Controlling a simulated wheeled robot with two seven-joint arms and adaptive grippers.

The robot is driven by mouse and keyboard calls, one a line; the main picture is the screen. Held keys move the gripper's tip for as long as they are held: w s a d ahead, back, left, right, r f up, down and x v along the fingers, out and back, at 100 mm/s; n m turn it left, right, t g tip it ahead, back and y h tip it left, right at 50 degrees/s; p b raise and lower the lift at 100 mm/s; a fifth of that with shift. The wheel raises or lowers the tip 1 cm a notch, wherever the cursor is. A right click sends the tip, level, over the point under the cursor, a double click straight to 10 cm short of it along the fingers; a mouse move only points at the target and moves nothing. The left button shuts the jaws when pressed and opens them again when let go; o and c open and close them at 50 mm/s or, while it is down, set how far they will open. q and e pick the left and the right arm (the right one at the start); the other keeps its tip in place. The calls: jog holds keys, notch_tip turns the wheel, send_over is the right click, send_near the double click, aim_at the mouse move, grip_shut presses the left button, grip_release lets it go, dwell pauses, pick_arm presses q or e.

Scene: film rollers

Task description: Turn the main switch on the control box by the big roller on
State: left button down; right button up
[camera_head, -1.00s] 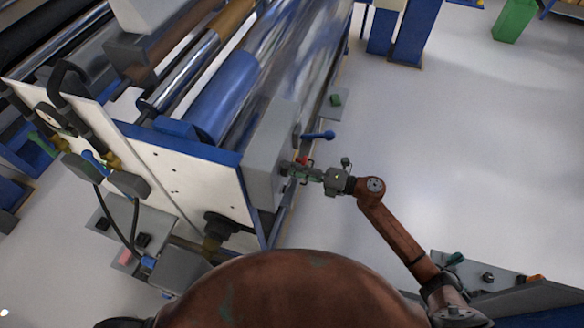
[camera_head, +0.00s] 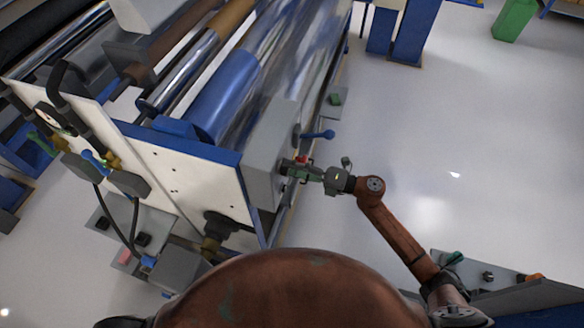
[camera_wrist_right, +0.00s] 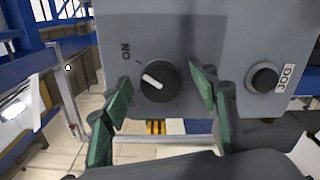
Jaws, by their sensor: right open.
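The grey control box (camera_head: 270,150) is fixed at the near end of the big roller (camera_head: 290,60). In the right wrist view the control box (camera_wrist_right: 200,60) faces me. It bears a round black main switch (camera_wrist_right: 160,82) with a white pointer mark, which points to the upper left, left of the tick by the "ON" label (camera_wrist_right: 126,50). My right gripper (camera_head: 288,168) is at the box's right face. In the wrist view its green fingers (camera_wrist_right: 160,90) are open, one on each side of the switch. I cannot tell whether they touch it. My left gripper is not in view.
A black button marked JOG (camera_wrist_right: 264,78) sits right of the switch. A blue-handled lever (camera_head: 318,135) and a small box with a green button (camera_head: 335,98) are near my right gripper. Open floor (camera_head: 450,130) lies to the right.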

jog(key=v, duration=0.7)
jog(key=shift+d, duration=0.15)
dwell(0.3)
